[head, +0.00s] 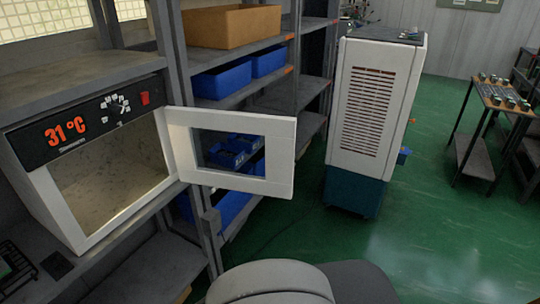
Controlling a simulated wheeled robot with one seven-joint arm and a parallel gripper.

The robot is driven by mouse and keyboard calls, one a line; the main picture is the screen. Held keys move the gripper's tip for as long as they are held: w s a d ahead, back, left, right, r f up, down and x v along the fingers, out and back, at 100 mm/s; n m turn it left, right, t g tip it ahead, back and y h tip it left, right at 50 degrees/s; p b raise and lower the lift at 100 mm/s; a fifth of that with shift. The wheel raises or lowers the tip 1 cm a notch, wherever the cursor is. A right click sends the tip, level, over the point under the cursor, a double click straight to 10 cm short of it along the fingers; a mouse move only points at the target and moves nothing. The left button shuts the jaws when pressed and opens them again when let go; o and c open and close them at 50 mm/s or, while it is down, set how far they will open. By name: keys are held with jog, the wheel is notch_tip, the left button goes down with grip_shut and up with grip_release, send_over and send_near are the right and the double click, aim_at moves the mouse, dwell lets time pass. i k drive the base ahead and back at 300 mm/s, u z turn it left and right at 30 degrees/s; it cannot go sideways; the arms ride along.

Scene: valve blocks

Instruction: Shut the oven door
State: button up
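The oven (70,140) sits on a grey shelf at the left in the head view. It has a white body and a black panel reading 31 °C in red. Its white door (270,187), with a see-through window, stands wide open. The door is hinged at the right side of the opening and sticks out to the right. The oven's inside (112,190) looks empty. My gripper is not in view. A rounded grey part at the bottom edge seems to be part of my body.
Shelves with blue bins (222,79) and a brown box (232,26) stand behind the door. A tall white and blue cabinet unit (374,110) stands right of it. A small table (500,95) is far right. Green floor (440,235) is clear at the lower right.

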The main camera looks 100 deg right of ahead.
aim_at(279, 132)
jog(key=u, duration=0.05)
jog(key=k, duration=0.2)
jog(key=z, duration=4.2)
jog(key=i, duration=3.35)
jog(key=u, duration=4.5)
